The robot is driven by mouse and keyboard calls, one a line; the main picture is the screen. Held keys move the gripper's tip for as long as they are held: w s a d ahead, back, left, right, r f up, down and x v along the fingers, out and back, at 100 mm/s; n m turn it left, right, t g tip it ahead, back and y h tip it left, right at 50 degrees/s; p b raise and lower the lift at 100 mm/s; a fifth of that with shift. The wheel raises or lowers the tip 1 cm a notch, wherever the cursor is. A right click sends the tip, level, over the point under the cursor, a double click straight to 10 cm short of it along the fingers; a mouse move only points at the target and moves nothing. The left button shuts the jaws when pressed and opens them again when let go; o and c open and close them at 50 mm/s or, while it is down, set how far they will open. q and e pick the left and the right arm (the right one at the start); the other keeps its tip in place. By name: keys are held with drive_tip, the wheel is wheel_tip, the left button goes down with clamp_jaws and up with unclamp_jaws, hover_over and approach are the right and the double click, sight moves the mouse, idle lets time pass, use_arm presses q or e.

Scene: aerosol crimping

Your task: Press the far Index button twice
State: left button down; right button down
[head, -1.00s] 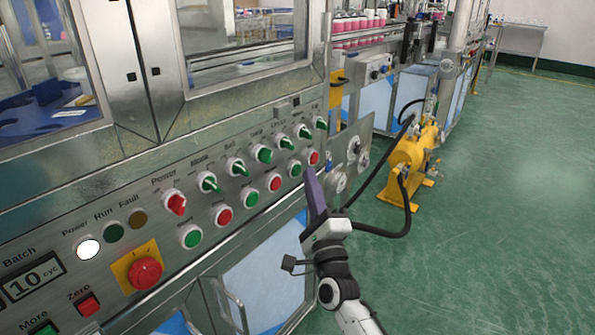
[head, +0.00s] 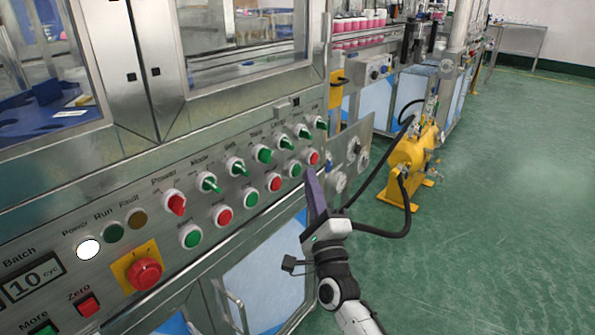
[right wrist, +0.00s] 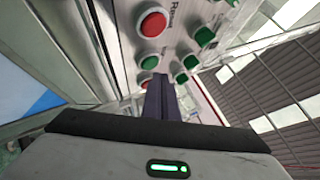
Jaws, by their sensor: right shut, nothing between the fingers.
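The lower row of the steel control panel (head: 120,240) has green and red push buttons in turn; I cannot read which one is labelled Index. At its far end are a green button (head: 294,170) and a red button (head: 313,157). My right gripper (head: 311,174) is shut and empty, its dark purple fingers pointing up beside these far buttons. In the right wrist view the shut fingers (right wrist: 161,84) reach toward the panel, next to a red button (right wrist: 145,79) that they partly overlap. I cannot tell whether they touch. My left gripper is not in view.
Green switch knobs (head: 264,154) line the upper row, close above the buttons. A red emergency stop (head: 144,273) sits on a yellow plate at the near end. A yellow machine (head: 410,165) with black hoses stands right of the panel. Green floor (head: 500,200) is open at right.

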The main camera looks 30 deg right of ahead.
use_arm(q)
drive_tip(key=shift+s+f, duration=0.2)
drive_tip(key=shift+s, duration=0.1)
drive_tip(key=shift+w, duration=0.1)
use_arm(e)
drive_tip(key=shift+w+a, duration=0.15)
drive_tip(key=shift+w, duration=0.25)
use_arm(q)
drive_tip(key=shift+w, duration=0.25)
